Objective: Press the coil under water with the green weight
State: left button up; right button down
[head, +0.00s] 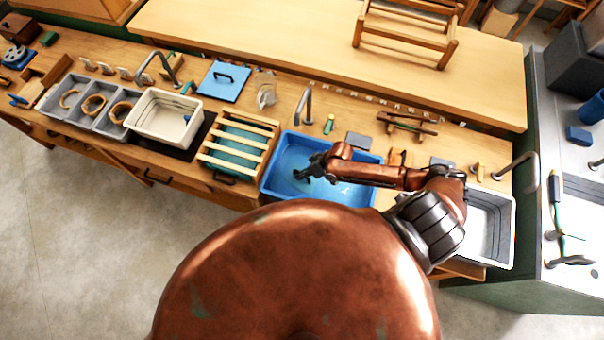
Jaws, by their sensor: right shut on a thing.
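The blue basin (350,187) stands in the middle of the bench; no coil can be made out in it. My right gripper (301,177) reaches over and into the left part of the basin. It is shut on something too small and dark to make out. Light brown coils (93,104) lie in a grey compartment tray (84,122) at the left. A small green piece (329,125) stands behind the basin and a green block (48,39) lies at the far left; I cannot tell whether either is the weight. My left gripper is out of view.
A slatted wooden rack (238,147) stands just left of the basin, with a cream tub (163,118) beyond it. A blue board (224,80) lies behind. A tap (304,105) rises behind the basin. A grey-white tub (490,227) is at the right.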

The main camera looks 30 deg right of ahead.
jog(key=shift+f+b, duration=1.4)
jog(key=shift+f, duration=0.85)
jog(key=c, duration=1.9)
grip_release()
jog(key=shift+c, duration=0.2)
jog(key=o, duration=0.5)
